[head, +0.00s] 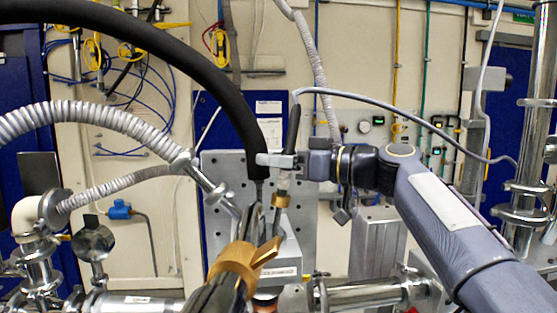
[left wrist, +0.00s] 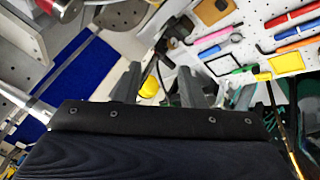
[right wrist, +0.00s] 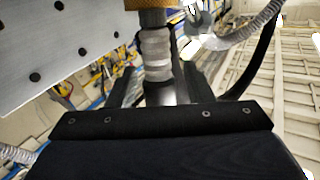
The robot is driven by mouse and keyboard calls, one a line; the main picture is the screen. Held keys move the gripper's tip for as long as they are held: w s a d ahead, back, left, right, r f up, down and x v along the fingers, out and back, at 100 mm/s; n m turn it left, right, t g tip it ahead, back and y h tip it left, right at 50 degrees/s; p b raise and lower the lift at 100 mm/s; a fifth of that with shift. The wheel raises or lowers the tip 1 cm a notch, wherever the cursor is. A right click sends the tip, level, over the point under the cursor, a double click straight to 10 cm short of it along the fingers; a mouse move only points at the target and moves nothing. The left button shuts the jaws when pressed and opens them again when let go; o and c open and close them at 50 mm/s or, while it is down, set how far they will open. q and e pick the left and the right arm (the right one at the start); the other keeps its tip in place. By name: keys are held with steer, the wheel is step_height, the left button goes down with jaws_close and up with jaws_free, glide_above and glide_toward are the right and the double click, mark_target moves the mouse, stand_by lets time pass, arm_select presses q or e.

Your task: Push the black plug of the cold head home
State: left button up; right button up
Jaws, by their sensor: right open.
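The cold head stands in the middle of the head view, with brass fittings and a pale labelled block (head: 275,262). The black plug (head: 293,125), at the end of a grey cable, stands upright above a whitish collar and a brass fitting (head: 281,201). My right gripper (head: 277,160) comes in from the right at the plug, open, with its fingers partly hiding it. In the right wrist view a ribbed whitish connector (right wrist: 155,52) stands between the spread fingers. I cannot tell how far the plug is seated. My left gripper (left wrist: 158,88) is open and empty, shown only in the left wrist view.
A thick black hose (head: 165,42) arches down beside the plug. A ribbed metal hose (head: 90,115) and steel pipework lie to the left. A perforated plate (head: 222,170) stands behind. The left wrist view shows a tool pegboard (left wrist: 235,50).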

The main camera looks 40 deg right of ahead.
steer(key=b+v, duration=0.2)
steer(key=v, duration=0.5)
steer(key=shift+s+d+b, duration=0.15)
steer(key=shift+s+b, duration=0.15)
steer(key=shift+b, duration=0.1)
steer(key=shift+f, duration=0.1)
